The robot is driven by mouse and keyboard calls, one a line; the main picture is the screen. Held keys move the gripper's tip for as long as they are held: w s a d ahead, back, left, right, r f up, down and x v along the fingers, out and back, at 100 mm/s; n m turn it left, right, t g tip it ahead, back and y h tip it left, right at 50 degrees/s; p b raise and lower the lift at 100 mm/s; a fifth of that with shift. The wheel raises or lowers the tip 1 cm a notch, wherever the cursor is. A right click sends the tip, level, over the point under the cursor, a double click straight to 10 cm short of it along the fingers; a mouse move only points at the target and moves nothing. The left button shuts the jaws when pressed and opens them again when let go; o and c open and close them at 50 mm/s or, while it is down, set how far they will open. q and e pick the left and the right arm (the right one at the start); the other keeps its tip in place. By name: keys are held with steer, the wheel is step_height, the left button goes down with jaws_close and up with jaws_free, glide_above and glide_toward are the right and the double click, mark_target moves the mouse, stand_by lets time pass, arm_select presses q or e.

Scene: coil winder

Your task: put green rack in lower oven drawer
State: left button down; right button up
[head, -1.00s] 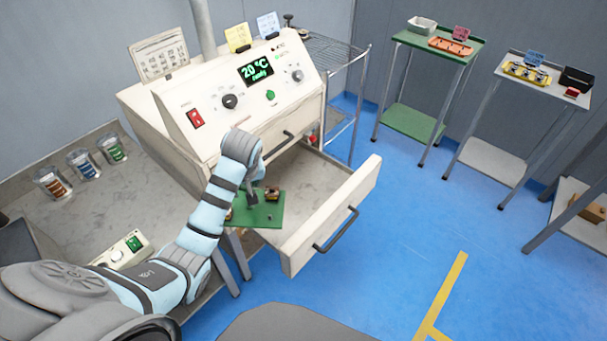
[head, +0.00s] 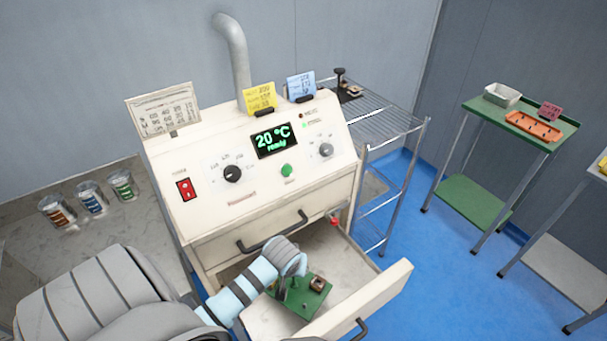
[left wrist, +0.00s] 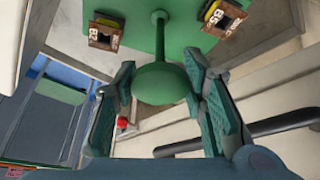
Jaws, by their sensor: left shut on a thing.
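The green rack (head: 312,299) is a flat green plate with a central post and round knob (left wrist: 168,82), carrying small coils with number tags (left wrist: 106,34). My left gripper (head: 290,283) is shut on the knob; its fingers (left wrist: 165,95) flank it in the left wrist view. The lower oven drawer (head: 366,301) is pulled open, and the rack shows within its outline in the head view. The gap between plate and drawer floor is hard to judge. My arm hides part of the rack and drawer. My right gripper is not in view.
The oven (head: 250,170) stands above the drawer, with a closed upper drawer and its dark handle (head: 272,232). A red knob (head: 334,221) is near the drawer's back right. A wire shelf (head: 385,125) stands right of the oven. Cups with coils (head: 92,199) stand at left.

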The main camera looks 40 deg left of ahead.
mark_target(294, 281)
arm_select(q)
step_height(294, 281, down, 6)
steer(key=shift+w+f+b, duration=0.1)
steer(key=shift+f+b, duration=0.15)
steer(key=shift+b, duration=0.6)
steer(key=shift+f, duration=0.75)
steer(key=shift+w+a+b, duration=0.25)
steer(key=shift+w+a, duration=0.15)
steer(key=shift+w, duration=0.25)
steer(key=shift+w+a+b, duration=0.2)
steer(key=shift+w+a, duration=0.15)
steer(key=shift+w, duration=0.35)
steer(key=shift+w+a+b, duration=0.25)
steer(key=shift+w+a, duration=0.15)
steer(key=shift+w, duration=0.25)
steer(key=shift+w+a+f+b, duration=0.2)
steer(key=shift+w+a, duration=0.1)
steer(key=shift+w, duration=0.2)
steer(key=shift+w+a+f+b, duration=0.2)
steer(key=shift+w+a+b, duration=0.05)
steer(key=shift+w, duration=0.25)
steer(key=shift+w+a+f+b, duration=0.2)
steer(key=shift+w+a, duration=0.1)
steer(key=shift+w, duration=0.2)
steer(key=shift+f, duration=0.15)
steer(key=c, duration=1)
jaws_free()
